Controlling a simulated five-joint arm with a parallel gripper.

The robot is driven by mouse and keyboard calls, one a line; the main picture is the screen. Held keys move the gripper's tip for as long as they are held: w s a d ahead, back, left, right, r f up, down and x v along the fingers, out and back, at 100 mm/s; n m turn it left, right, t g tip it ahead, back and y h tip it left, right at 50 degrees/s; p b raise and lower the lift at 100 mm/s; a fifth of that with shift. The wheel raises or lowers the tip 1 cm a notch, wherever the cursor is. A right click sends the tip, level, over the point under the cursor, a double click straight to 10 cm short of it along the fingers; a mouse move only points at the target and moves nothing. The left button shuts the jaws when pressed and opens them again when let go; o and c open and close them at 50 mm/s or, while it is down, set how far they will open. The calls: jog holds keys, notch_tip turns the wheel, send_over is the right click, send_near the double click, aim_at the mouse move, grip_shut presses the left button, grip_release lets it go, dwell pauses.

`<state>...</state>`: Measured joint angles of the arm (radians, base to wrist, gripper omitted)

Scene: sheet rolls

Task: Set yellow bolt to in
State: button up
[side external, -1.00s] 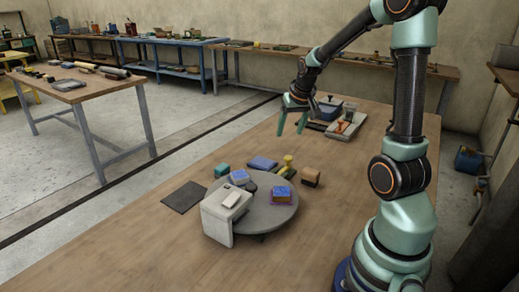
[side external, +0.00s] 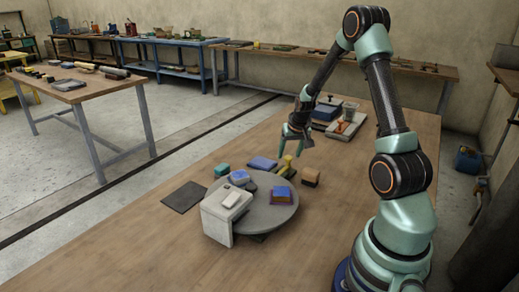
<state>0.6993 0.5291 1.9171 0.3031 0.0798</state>
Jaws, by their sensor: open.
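A small upright yellow piece (side external: 287,168), which looks like the yellow bolt, stands at the back edge of a round grey disc (side external: 262,216). I cannot tell its in or out setting at this size. My gripper (side external: 296,147) is open and points down, above and slightly behind the yellow piece. Its fingers appear empty and apart from the piece.
A white housing (side external: 226,214) covers the disc's front left, and a blue block (side external: 281,195) sits on the disc. A tray (side external: 346,127) stands behind.

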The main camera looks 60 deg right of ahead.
jog(key=shift+w+d+f, duration=0.2)
jog(key=shift+f, duration=0.4)
